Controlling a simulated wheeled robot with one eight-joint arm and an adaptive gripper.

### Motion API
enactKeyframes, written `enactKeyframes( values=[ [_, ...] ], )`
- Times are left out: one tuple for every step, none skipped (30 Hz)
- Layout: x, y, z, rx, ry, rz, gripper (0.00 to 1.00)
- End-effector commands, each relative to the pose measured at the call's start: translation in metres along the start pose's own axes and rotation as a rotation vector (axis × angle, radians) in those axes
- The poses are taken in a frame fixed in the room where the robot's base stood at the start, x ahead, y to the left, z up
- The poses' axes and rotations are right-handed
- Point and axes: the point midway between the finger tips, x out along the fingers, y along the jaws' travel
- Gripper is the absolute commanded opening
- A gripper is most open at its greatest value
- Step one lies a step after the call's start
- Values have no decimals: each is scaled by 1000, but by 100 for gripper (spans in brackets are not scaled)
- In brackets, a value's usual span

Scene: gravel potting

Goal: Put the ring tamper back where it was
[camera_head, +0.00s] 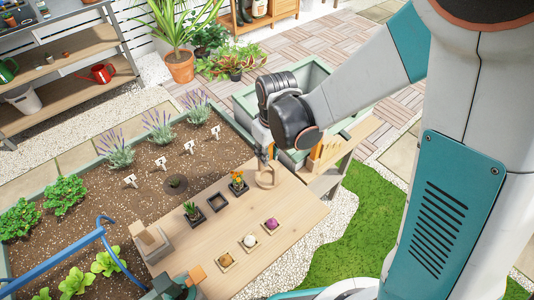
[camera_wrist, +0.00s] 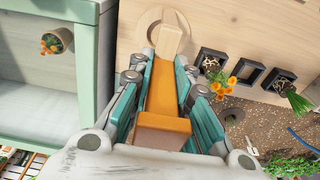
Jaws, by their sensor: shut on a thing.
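My gripper (camera_head: 265,152) is shut on the ring tamper and points down over the far right part of the wooden table (camera_head: 300,209). In the wrist view the tamper's orange handle (camera_wrist: 162,88) lies between the teal fingers of my gripper (camera_wrist: 160,100). Its pale wooden ring (camera_wrist: 182,18) shows beyond the fingertips, against the table top. In the head view the ring (camera_head: 267,184) shows just below my gripper, at or close above the table. I cannot tell whether it touches. My gripper and wrist hide most of the handle in the head view.
A wooden rack (camera_head: 325,151) and a green-framed box (camera_head: 312,76) stand behind.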

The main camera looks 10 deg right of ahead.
Motion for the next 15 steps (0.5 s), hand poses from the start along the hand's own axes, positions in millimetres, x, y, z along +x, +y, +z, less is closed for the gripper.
enactKeyframes(
  values=[
    [0, 0, 0, 0, 0, 0, 0],
    [0, 0, 0, 0, 0, 0, 0],
    [2, 0, 0, 0, 0, 0, 0],
    [3, 0, 0, 0, 0, 0, 0],
    [4, 0, 0, 0, 0, 0, 0],
    [3, 0, 0, 0, 0, 0, 25],
    [3, 0, 0, 0, 0, 0, 32],
    [3, 0, 0, 0, 0, 0, 38],
    [3, 0, 0, 0, 0, 0, 38],
    [3, 0, 0, 0, 0, 0, 38],
    [3, 0, 0, 0, 0, 0, 38],
    [3, 0, 0, 0, 0, 0, 38],
    [3, 0, 0, 0, 0, 0, 38],
    [3, 0, 0, 0, 0, 0, 38],
    [3, 0, 0, 0, 0, 0, 38]
  ],
)
